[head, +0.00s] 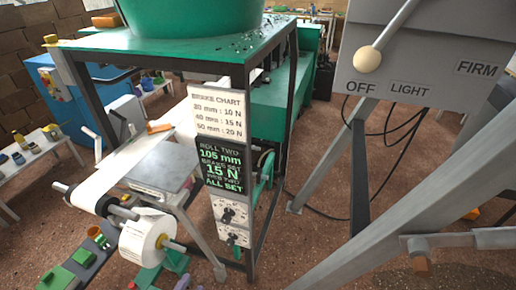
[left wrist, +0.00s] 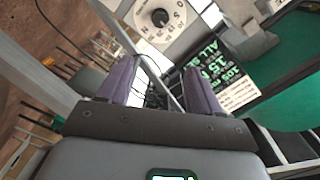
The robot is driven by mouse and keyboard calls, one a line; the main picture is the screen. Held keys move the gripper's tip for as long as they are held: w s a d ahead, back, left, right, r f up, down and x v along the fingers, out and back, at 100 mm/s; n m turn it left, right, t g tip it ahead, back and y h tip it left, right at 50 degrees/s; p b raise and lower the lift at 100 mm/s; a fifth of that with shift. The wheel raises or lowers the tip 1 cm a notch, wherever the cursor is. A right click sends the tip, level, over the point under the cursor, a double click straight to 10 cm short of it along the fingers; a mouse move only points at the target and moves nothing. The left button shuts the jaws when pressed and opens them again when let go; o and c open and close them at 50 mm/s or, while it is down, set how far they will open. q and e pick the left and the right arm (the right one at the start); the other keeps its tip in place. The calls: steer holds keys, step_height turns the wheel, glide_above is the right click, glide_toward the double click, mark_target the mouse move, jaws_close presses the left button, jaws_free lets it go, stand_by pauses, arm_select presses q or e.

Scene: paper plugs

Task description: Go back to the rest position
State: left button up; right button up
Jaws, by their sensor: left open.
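My left gripper (head: 180,271) is low in the head view, beside the white paper roll (head: 142,240) and below the dial panel. In the left wrist view its two purple fingers (left wrist: 160,82) stand apart with nothing between them. A dial (left wrist: 158,18) on the panel lies beyond the fingertips; I see no contact with it. The same panel in the head view carries two dials, the upper one (head: 229,214) and the lower one (head: 235,238). I cannot make out my right gripper in either view.
A green-topped machine frame (head: 263,30) stands close to the gripper, with a brake chart (head: 217,113) and a lit display (head: 221,167) on its front. A paper web (head: 120,160) runs beside it. A grey box with a lever (head: 430,55) stands at right. Brown floor lies between.

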arm_select(q)
steer(key=s+d+r+n+g+y+p, duration=0.1)
steer(key=s+r+n+g+y+p, duration=0.2)
steer(key=r+p, duration=1.45)
steer(key=s+d+r+n+g+y+p, duration=0.15)
steer(key=s+r+n+p, duration=0.4)
steer(key=r+p, duration=1.15)
steer(key=s+a+r+n+g+b, duration=0.1)
steer(key=s+r+n+g, duration=0.1)
steer(key=s, duration=0.4)
steer(key=s+a+r+n+g+b, duration=0.1)
steer(key=s+a+r+n+g, duration=0.1)
steer(key=s+g, duration=0.4)
step_height(320, 180, up, 2)
steer(key=shift+r+n+g+y, duration=0.25)
steer(key=shift+n+g+y, duration=0.1)
steer(key=shift+n, duration=0.1)
arm_select(e)
step_height(320, 180, up, 34)
steer(key=shift+w+d, duration=0.25)
steer(key=shift+w, duration=0.1)
steer(key=shift+a, duration=0.1)
